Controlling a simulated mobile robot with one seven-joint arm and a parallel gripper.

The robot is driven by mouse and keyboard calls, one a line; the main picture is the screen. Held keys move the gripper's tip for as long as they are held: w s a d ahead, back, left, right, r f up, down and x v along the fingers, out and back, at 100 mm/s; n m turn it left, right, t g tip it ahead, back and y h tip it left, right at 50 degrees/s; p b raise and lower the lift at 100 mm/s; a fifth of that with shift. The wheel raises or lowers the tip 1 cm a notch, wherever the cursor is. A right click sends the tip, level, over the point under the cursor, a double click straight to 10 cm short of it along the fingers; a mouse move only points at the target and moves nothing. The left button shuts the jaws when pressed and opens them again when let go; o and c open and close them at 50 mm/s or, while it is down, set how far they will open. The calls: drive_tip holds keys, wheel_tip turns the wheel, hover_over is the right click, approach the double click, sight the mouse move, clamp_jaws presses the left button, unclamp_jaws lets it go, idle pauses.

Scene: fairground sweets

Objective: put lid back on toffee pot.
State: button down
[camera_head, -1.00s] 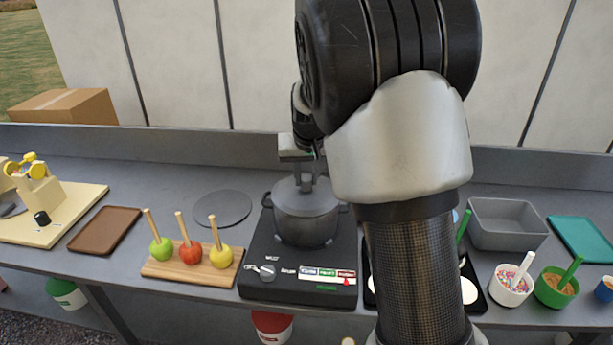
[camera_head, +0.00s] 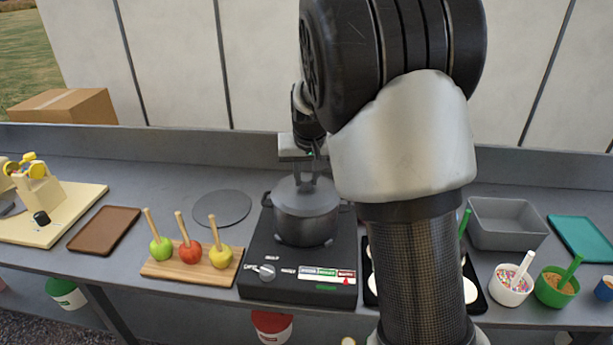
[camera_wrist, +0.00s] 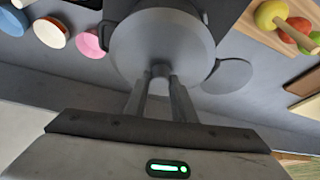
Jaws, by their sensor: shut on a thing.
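The grey toffee pot (camera_head: 307,222) stands on a black hob unit (camera_head: 262,262) in the middle of the counter. The grey lid (camera_head: 304,196) is on top of the pot, covering its mouth; whether it is fully seated I cannot tell. My gripper (camera_head: 306,172) is above the pot, pointing down. In the wrist view my gripper (camera_wrist: 160,75) is shut on the lid's knob, and the lid (camera_wrist: 160,40) shows as a broad disc over the pot. The knob is mostly hidden between the fingers.
Left of the hob are a wooden board (camera_head: 192,268) with three apples on sticks and a flat grey disc (camera_head: 222,208). A brown tray (camera_head: 104,229) lies farther left. On the right are a grey bin (camera_head: 507,222), a teal tray (camera_head: 582,240) and small cups (camera_head: 511,290).

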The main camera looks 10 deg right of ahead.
drive_tip(key=shift+f, duration=0.1)
idle(0.8)
drive_tip(key=c, duration=0.9)
unclamp_jaws()
drive_tip(key=shift+r+p, duration=2.4)
drive_tip(key=shift+r, duration=1.1)
clamp_jaws()
